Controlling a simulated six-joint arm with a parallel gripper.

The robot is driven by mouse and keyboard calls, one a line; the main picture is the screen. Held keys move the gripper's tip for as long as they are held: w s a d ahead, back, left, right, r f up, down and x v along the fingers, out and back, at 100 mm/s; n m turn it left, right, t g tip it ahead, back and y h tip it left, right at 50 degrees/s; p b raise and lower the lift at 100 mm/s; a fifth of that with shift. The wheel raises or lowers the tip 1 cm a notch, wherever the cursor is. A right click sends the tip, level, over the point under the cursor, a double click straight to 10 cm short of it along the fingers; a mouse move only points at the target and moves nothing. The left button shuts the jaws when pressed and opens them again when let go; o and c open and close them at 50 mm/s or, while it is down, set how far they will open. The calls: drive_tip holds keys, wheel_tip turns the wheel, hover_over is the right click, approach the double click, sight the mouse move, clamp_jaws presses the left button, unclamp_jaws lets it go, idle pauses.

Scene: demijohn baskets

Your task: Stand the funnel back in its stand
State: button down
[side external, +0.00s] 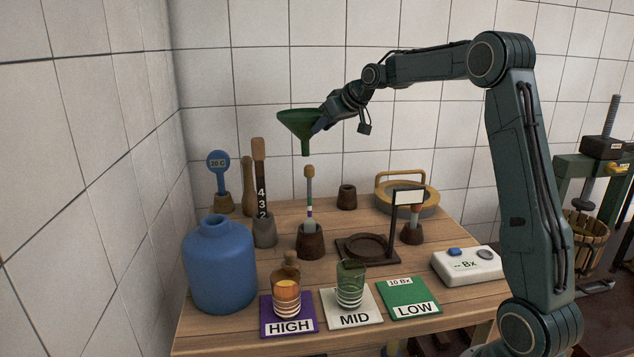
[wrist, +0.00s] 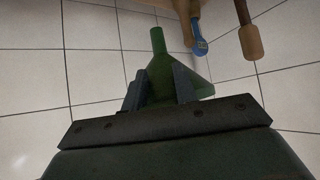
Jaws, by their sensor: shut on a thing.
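The green funnel (side external: 297,122) is held in the air above the back of the table, wide mouth up and spout down, roughly upright. My gripper (side external: 322,123) is shut on the funnel's right side. In the wrist view the funnel (wrist: 160,72) sits between the two fingers of my gripper (wrist: 161,88), with its spout pointing to the picture's top. A small empty dark holder (side external: 347,197) stands on the table at the back, below and right of the funnel. I cannot tell for sure whether it is the funnel's stand.
Below the funnel, a tall hydrometer-like stick (side external: 309,190) stands in a dark pot. Left are a blue demijohn (side external: 220,265), a numbered stick (side external: 260,185) and a blue thermometer (side external: 219,165). A round dark tray (side external: 366,249) with a sign post stands right of centre. Glasses stand on mats in front.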

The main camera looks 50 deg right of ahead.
drive_tip(key=s+d+f+m, duration=0.1)
drive_tip(key=s+d+f, duration=0.1)
drive_tip(key=d, duration=0.6)
drive_tip(key=s+d+f+h, duration=0.1)
drive_tip(key=s+d+f, duration=0.1)
drive_tip(key=d+f, duration=0.3)
drive_tip(key=d, duration=0.3)
drive_tip(key=shift+s+m, duration=0.35)
drive_tip(key=shift+m, duration=0.05)
drive_tip(key=shift+f, duration=0.15)
wheel_tip(320, 180, down, 6)
drive_tip(key=shift+f, duration=3)
idle(2.6)
